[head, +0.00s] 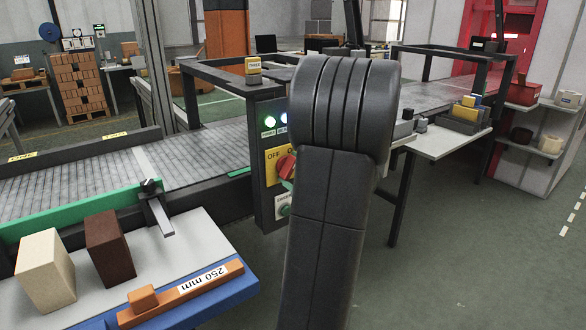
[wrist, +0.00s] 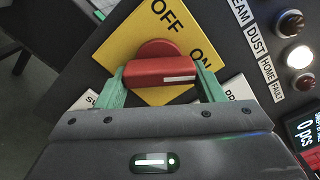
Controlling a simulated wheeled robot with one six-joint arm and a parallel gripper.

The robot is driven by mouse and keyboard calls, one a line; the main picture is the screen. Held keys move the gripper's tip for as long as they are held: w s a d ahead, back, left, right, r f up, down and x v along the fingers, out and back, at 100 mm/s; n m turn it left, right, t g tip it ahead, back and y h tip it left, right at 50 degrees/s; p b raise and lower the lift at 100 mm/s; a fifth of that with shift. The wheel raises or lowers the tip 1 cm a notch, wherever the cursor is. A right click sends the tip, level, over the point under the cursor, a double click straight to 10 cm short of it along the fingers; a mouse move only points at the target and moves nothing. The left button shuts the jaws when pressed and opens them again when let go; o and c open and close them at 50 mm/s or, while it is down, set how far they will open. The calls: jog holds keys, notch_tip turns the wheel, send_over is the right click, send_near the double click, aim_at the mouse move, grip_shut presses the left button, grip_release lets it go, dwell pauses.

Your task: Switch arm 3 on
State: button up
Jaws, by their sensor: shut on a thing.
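A red rotary switch (head: 285,165) sits on a yellow OFF/ON plate (head: 272,168) on the dark control panel. My arm covers part of the plate in the head view. In the wrist view the switch (wrist: 158,68) shows a white mark on the right part of its handle, lying below the word ON. My gripper (wrist: 160,82) has its green fingers shut on the two ends of the switch handle. Labels below the switch are partly hidden by my gripper.
In the wrist view one white lamp (wrist: 298,56) is lit between two dark ones. A roller conveyor (head: 190,150) runs behind. A bench (head: 200,250) with blocks (head: 45,270) stands front left. Floor at right is clear.

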jog(key=shift+f+m, duration=0.1)
jog(key=shift+m, duration=0.7)
jog(key=o, duration=1)
jog(key=shift+s, duration=0.1)
jog(key=p+v, duration=0.1)
jog(key=v, duration=1.2)
jog(key=shift+s+d, duration=0.25)
jog(key=shift+s, duration=0.05)
jog(key=x, duration=1.4)
jog(key=shift+b, duration=0.3)
